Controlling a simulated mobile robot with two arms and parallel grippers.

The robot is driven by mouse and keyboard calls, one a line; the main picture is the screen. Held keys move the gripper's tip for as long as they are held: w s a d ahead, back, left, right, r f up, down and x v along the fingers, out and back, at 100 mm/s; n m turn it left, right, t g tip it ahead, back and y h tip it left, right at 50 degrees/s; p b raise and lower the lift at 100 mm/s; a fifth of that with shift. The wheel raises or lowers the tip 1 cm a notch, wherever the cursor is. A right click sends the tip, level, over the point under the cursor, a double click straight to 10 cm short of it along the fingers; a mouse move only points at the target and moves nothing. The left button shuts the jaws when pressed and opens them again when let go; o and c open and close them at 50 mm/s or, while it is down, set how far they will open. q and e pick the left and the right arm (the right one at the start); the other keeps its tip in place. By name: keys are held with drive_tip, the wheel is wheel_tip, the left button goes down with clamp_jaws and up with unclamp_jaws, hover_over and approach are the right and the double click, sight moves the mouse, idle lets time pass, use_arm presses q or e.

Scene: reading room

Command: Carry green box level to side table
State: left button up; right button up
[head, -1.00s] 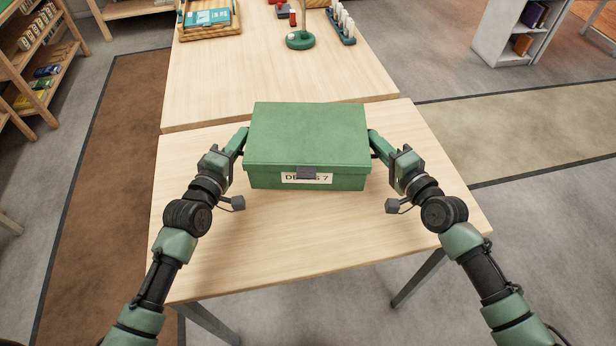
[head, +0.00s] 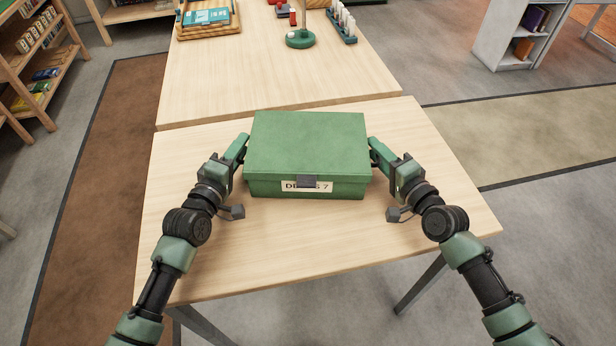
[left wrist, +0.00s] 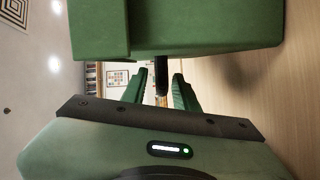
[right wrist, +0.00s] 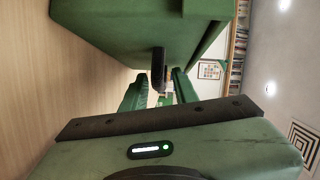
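The green box (head: 306,146), lid closed, with a label on its front, is over the near pale wooden table (head: 330,245). It looks level; I cannot tell whether its base touches the wood. My left gripper (head: 240,146) is at its left side, and my right gripper (head: 374,147) is at its right side. In the left wrist view, the fingers (left wrist: 160,88) are on both sides of a dark handle (left wrist: 161,72). In the right wrist view, the fingers (right wrist: 158,85) flank the other handle (right wrist: 158,66).
A longer wooden table (head: 280,85) adjoins the back edge. It holds a wooden tray (head: 207,16), a green round stand (head: 300,39) and a rack of vials (head: 345,22). Shelves stand at left (head: 40,62) and upper right (head: 510,35). The near tabletop is clear around the box.

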use_arm(q)
drive_tip(key=shift+s+r, duration=0.1)
use_arm(e)
drive_tip(key=shift+s+r, duration=0.1)
use_arm(q)
drive_tip(key=shift+s, duration=0.35)
drive_tip(key=v, duration=1.1)
drive_tip(key=shift+a, duration=0.1)
drive_tip(key=shift+s+r, duration=0.1)
use_arm(e)
drive_tip(key=shift+s, duration=0.15)
drive_tip(key=v, duration=1.1)
drive_tip(key=shift+s+d, duration=0.25)
